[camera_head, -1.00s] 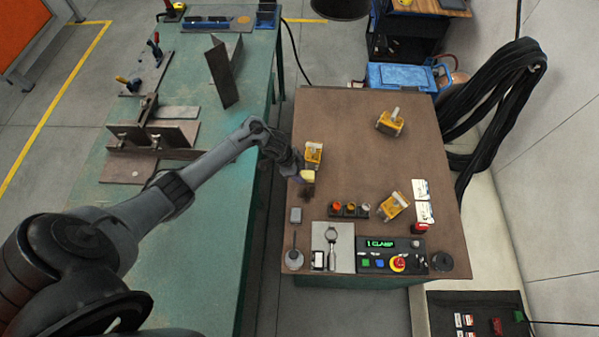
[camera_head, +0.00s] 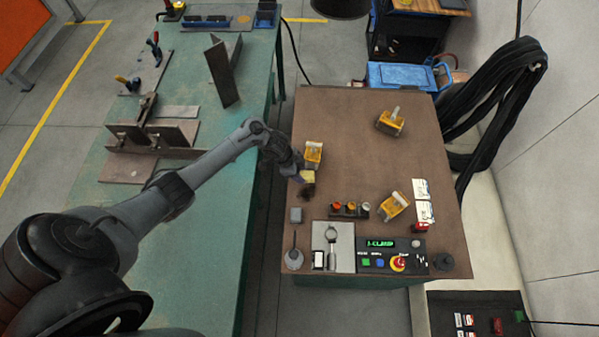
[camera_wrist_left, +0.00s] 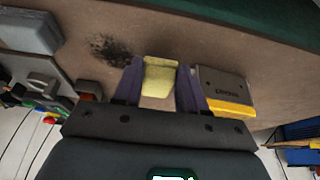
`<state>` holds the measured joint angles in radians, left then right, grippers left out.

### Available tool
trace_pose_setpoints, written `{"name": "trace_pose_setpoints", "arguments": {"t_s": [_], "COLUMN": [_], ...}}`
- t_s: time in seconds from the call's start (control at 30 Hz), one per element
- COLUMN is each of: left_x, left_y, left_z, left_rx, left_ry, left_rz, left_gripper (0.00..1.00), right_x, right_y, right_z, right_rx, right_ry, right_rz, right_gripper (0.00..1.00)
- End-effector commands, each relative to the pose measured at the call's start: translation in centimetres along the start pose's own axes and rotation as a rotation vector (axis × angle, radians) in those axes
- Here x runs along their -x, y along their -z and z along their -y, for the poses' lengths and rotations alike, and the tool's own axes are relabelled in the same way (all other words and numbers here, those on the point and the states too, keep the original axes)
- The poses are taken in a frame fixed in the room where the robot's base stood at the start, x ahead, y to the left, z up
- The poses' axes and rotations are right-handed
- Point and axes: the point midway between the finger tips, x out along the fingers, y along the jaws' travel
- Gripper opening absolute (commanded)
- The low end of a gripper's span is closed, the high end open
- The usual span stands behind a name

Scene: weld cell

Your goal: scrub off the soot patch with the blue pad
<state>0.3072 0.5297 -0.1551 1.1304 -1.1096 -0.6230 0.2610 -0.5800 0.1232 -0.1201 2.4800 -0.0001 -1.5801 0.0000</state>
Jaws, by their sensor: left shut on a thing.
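My left gripper (camera_head: 299,172) is shut on a pale yellow pad (camera_head: 308,177) near the left edge of the brown table. In the left wrist view the pad (camera_wrist_left: 160,76) sits between the two purple-blue fingers. I see no blue on the pad's visible faces. The dark soot patch (camera_head: 306,193) lies on the tabletop just in front of the pad. In the left wrist view the patch (camera_wrist_left: 110,49) is speckled and lies left of the pad, close to the left finger. I cannot tell whether the pad touches the surface. My right gripper is not in view.
A yellow-and-grey block (camera_head: 313,154) stands close beside the gripper. Other yellow blocks (camera_head: 390,122) (camera_head: 394,207) stand farther right. The table's middle is clear.

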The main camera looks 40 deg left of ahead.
Motion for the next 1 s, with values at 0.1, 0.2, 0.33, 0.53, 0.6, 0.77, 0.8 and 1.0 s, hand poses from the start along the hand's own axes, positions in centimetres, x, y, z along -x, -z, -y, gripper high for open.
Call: {"name": "trace_pose_setpoints", "arguments": {"t_s": [0.1,0.2,0.33,0.53,0.6,0.77,0.8,1.0], "left_x": [-0.3,-0.5,-0.7,-1.1,-1.2,-1.3,-1.3,-1.0], "left_y": [-0.1,-0.2,-0.3,-0.5,-0.5,-0.6,-0.6,-0.4], "left_z": [0.0,0.0,0.0,0.0,0.0,0.0,0.0,-0.7], "left_rx": [0.0,0.0,-0.001,-0.001,-0.001,-0.001,-0.001,-0.001], "left_ry": [0.0,0.0,0.0,0.0,0.0,0.0,0.0,0.0], "left_rz": [0.0,0.0,0.0,0.0,0.0,0.0,0.001,0.001], "left_gripper": [0.17,0.17,0.17,0.17,0.17,0.17,0.17,0.17], "right_x": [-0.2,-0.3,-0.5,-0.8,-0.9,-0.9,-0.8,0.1], "right_y": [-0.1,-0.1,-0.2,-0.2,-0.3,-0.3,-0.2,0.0], "right_z": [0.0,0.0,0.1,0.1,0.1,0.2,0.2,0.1], "right_rx": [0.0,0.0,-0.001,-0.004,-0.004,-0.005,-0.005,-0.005], "right_ry": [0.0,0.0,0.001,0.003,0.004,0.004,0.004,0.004], "right_rz": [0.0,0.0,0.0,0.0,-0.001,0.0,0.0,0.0], "right_gripper": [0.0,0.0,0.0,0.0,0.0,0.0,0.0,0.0]}}
